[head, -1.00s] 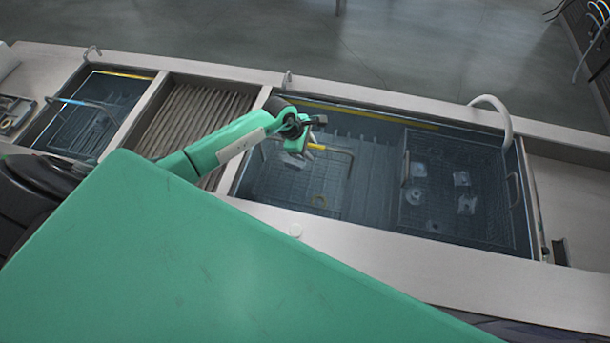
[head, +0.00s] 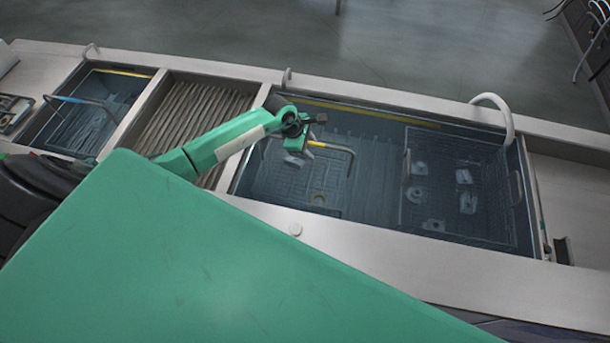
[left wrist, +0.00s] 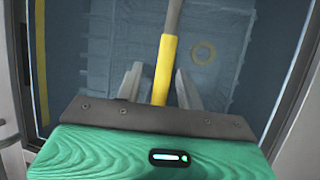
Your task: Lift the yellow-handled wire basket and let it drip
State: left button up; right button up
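The yellow-handled wire basket (head: 275,190) sits in the left part of the large liquid-filled tank (head: 370,125). Its bent handle (head: 340,149) has a yellow grip sleeve, mostly hidden by my gripper in the head view. In the left wrist view the yellow sleeve (left wrist: 165,68) runs between my fingers, with the basket mesh below. My left gripper (left wrist: 158,78) is open around the handle, with a gap visible on its left side. In the head view my left gripper (head: 300,150) is over the basket. My right gripper is not in view.
A second wire basket (head: 409,180) with several small parts stands in the tank's right part. A ribbed drain section (head: 190,115) lies left of the tank, then a smaller basin (head: 60,125) with a blue-handled basket. A white curved spout (head: 505,112) rises at the back right.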

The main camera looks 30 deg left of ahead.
pick_arm(q)
grip_shut()
jog(key=shift+w+r, duration=0.1)
jog(key=shift+r, duration=0.05)
jog(key=shift+r+p, duration=0.25)
jog(key=shift+p, duration=0.3)
notch_tip(320, 180, up, 21)
jog(key=b, duration=0.6)
jog(key=shift+b, duration=0.4)
jog(key=shift+r, duration=0.1)
